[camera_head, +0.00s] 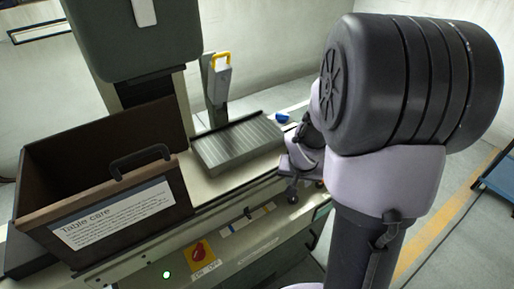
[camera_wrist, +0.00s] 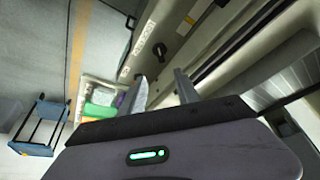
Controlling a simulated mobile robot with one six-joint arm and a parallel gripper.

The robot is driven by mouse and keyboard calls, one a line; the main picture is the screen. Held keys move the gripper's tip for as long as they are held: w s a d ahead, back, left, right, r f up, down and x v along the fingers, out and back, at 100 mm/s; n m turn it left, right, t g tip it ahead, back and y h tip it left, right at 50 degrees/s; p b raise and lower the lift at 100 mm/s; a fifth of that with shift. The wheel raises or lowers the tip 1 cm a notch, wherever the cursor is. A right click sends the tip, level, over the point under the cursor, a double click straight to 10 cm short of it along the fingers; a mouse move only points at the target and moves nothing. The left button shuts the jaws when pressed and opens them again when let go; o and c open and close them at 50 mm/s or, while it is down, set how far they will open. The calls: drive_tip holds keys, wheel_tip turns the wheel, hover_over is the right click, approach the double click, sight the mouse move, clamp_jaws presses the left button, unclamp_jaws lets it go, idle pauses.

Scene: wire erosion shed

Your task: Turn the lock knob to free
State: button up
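A dark knob (camera_wrist: 160,50) sits on the pale front face of the machine in the wrist view, beyond my fingertips, with small lettering beside it too blurred to read. A second dark knob (camera_wrist: 131,22) shows higher up and to the left. I cannot tell for sure which is the lock knob, or its setting. My gripper (camera_wrist: 160,76) is open and empty, its two fingers apart and pointing at the machine front. In the head view, my arm hides much of the area around my gripper; a small dark knob-like part (camera_head: 292,191) shows just below it.
A red rotary switch (camera_head: 199,250) on a yellow plate is on the machine front. A brown open box (camera_head: 100,215) labelled "Table care" and a ribbed grey table (camera_head: 238,144) are to its upper left and above. A blue cart (camera_wrist: 40,125) stands on the floor at left.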

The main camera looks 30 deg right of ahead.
drive_tip(key=b+x, duration=0.8)
drive_tip(key=x, duration=0.9)
drive_tip(key=shift+c, duration=0.5)
clamp_jaws()
